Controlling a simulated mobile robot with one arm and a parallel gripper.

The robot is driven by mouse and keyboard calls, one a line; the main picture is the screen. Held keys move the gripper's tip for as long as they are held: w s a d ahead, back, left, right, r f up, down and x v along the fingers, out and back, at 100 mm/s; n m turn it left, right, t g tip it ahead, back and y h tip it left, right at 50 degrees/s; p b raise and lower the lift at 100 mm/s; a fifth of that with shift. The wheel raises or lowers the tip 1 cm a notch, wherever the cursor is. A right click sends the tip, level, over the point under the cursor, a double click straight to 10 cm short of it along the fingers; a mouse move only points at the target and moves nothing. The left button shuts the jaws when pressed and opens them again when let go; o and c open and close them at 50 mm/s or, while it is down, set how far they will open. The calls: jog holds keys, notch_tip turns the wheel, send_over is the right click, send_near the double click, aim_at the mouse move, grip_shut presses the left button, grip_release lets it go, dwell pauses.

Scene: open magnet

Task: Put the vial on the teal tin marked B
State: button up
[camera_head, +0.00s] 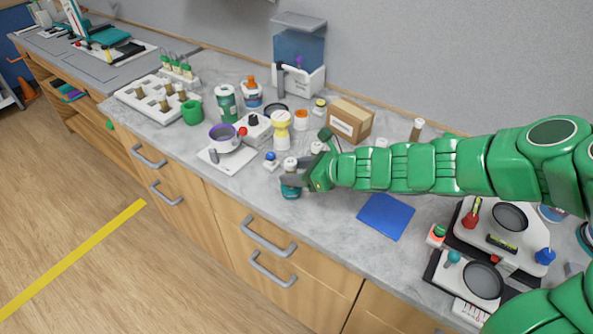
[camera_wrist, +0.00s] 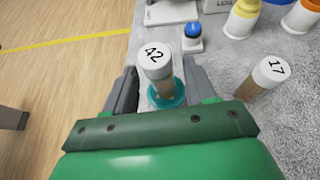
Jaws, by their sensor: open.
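A vial with a white cap marked 42 (camera_wrist: 157,58) stands between my gripper's fingers in the wrist view. It appears to rest on a round teal tin (camera_wrist: 178,97), whose rim shows around its foot. In the head view the teal tin (camera_head: 291,192) sits near the counter's front edge, with the white cap (camera_head: 290,163) above it. No letter on the tin can be read. My gripper (camera_wrist: 168,88) is open, one finger on each side of the vial, with gaps visible. A second vial, capped 17 (camera_wrist: 270,72), stands to the right, outside the fingers.
A blue-topped button (camera_head: 271,158) and a scale (camera_head: 228,158) with a purple-lined bowl stand left of my gripper. Bottles, jars and a cardboard box (camera_head: 350,119) stand behind. A flat blue mat (camera_head: 386,216) lies to the right, with bare counter between.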

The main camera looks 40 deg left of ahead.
jog(key=v, duration=1.2)
dwell(0.4)
